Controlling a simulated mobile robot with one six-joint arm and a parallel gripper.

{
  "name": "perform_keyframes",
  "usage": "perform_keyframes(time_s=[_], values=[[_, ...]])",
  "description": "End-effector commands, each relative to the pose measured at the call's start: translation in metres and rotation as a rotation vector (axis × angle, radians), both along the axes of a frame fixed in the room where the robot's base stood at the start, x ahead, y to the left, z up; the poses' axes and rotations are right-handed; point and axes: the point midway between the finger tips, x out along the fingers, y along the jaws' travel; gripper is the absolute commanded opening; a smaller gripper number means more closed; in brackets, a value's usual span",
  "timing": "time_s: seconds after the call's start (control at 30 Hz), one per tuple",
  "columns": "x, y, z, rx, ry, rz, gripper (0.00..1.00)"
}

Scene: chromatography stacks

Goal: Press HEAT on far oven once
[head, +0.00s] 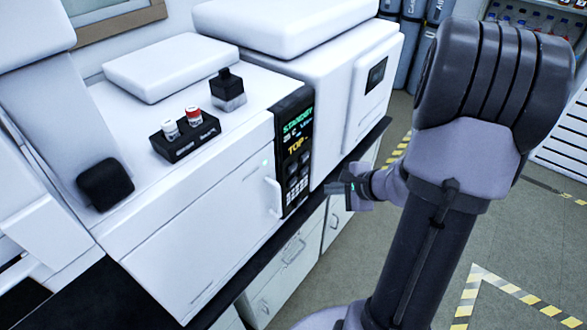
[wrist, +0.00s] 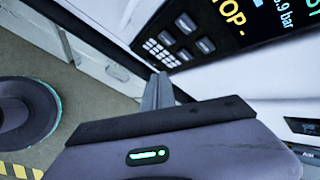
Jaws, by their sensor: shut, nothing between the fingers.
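A white oven unit (head: 195,225) with a door handle stands on the bench in the head view. Its tall black control panel (head: 293,150) shows "STANDBY" and "TOP-" above several dark buttons and a small keypad. No button label is legible, so I cannot tell which is HEAT. My gripper (head: 332,187) is shut and empty, just right of the panel's lower part. In the wrist view its fingertips (wrist: 158,82) point toward the keypad end, seemingly short of the surface.
A second white unit (head: 360,100) with a small dark screen stands to the right of the panel. A black vial rack (head: 185,140) with white- and red-capped vials sits on the oven top. Drawers (head: 290,262) lie below the bench edge. The floor (head: 410,285) at right is open.

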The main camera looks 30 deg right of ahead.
Motion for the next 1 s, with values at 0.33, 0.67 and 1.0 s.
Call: perform_keyframes(time_s=[0.33,0.67,1.0], values=[[0.045,0.016,0.001,0.001,0.001,0.005,0.0],[0.078,0.026,-0.001,-0.001,0.0,0.002,0.0],[0.081,0.027,0.0,0.0,0.001,0.001,0.0]])
